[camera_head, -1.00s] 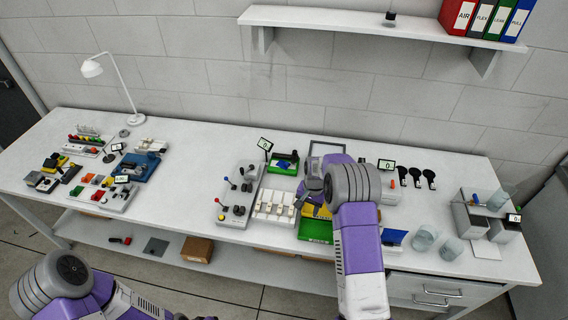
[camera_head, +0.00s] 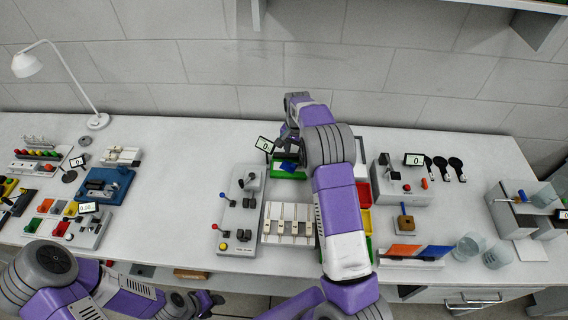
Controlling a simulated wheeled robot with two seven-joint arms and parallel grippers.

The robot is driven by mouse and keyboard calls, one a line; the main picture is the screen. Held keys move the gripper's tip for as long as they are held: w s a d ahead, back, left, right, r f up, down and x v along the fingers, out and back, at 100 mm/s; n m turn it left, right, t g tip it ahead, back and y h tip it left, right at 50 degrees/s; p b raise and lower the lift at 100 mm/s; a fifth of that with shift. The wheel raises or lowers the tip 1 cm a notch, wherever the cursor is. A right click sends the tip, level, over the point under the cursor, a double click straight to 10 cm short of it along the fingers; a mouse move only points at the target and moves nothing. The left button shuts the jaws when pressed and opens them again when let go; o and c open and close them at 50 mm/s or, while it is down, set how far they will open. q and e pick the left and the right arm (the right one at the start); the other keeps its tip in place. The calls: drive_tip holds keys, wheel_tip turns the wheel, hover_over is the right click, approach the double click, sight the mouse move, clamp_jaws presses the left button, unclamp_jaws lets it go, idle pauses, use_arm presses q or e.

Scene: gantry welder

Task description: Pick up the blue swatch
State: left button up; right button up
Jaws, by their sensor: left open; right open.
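A flat blue swatch (camera_head: 288,167) lies in the small green tray (camera_head: 291,175) near the middle of the table. Another flat blue piece (camera_head: 436,251) leans beside an orange one (camera_head: 404,251) at the front right. My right gripper (camera_head: 288,147) is open just above the back of the green tray, its fingers small and partly hidden by my arm. I see nothing between its fingers. My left gripper (camera_head: 208,302) is low at the front edge, open and empty, far from both blue pieces.
A grey panel with knobs (camera_head: 239,215) and a white block rack (camera_head: 288,223) stand in front of the tray. Coloured bins (camera_head: 363,193) are partly behind my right arm. Glass beakers (camera_head: 467,246) stand front right. A desk lamp (camera_head: 98,121) stands left.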

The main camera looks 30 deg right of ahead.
sight(293, 166)
drive_tip(key=f, duration=0.1)
drive_tip(key=w+f, duration=0.1)
drive_tip(key=f, duration=0.1)
drive_tip(key=shift+w+b, duration=0.2)
drive_tip(key=shift+b, duration=0.2)
drive_tip(key=shift+s+f, duration=0.3)
drive_tip(key=shift+f, duration=0.6)
wheel_tip(293, 166, down, 4)
drive_tip(key=shift+w+f, duration=0.15)
drive_tip(key=shift+f, duration=0.05)
clamp_jaws()
